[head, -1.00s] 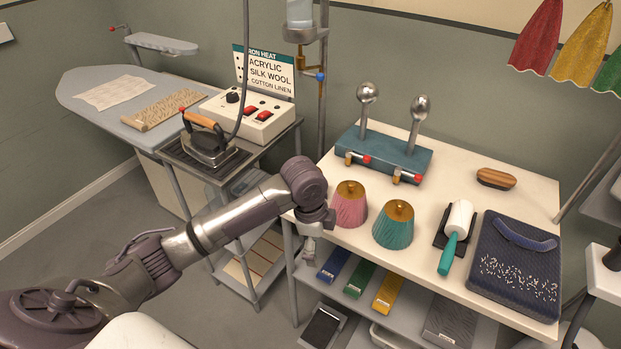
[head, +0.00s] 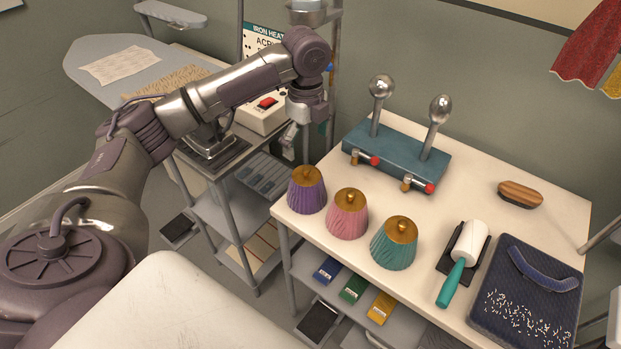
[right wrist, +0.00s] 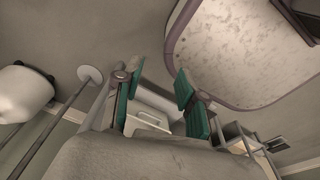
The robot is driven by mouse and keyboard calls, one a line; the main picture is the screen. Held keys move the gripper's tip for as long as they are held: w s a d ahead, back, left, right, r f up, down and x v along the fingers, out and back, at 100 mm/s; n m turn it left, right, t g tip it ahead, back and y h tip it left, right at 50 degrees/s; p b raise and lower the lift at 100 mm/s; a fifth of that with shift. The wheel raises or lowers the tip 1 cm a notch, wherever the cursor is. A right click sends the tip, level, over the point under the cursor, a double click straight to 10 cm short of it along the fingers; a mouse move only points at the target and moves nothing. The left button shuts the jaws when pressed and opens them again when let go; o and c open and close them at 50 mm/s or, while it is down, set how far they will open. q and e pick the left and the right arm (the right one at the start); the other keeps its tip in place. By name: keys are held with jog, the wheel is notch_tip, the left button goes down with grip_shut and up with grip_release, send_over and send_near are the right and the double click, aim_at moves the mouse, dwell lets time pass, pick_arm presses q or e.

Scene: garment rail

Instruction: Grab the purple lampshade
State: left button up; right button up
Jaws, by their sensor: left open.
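The purple lampshade (head: 306,190), pleated with a gold-brown top, stands upright at the left front corner of the white table. A pink lampshade (head: 347,214) and a teal lampshade (head: 394,243) stand to its right in a row. My left gripper (head: 289,142) is open and empty in the head view. It hangs up and to the left of the purple lampshade in the picture, apart from it. My right gripper (right wrist: 156,98) shows in the right wrist view with its green-padded fingers apart and nothing between them.
On the white table (head: 453,211) are a blue stand with metal knobs (head: 395,152), a lint roller (head: 462,262), a brush (head: 520,194) and a dark blue pad (head: 525,295). Left of the table stand a control box (head: 262,115) and an iron (head: 208,145).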

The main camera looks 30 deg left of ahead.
aim_at(307, 177)
pick_arm(q)
notch_tip(307, 177, down, 5)
jog(key=shift+s+r+p, duration=0.1)
jog(key=shift+s+p, duration=0.05)
jog(key=shift+p, duration=0.15)
jog(key=shift+f+p, duration=0.3)
jog(key=shift+f, duration=0.65)
notch_tip(307, 177, down, 4)
jog(key=shift+s+d+r+p, duration=0.15)
jog(key=shift+r+p, duration=0.1)
jog(key=shift+p, duration=0.3)
jog(key=shift+f, duration=0.4)
jog(key=shift+c, duration=0.2)
jog(key=c, duration=0.8)
jog(key=shift+c, duration=0.8)
pick_arm(e)
jog(key=shift+s+d+r, duration=0.1)
jog(key=shift+s+r, duration=0.8)
jog(key=shift+r, duration=0.25)
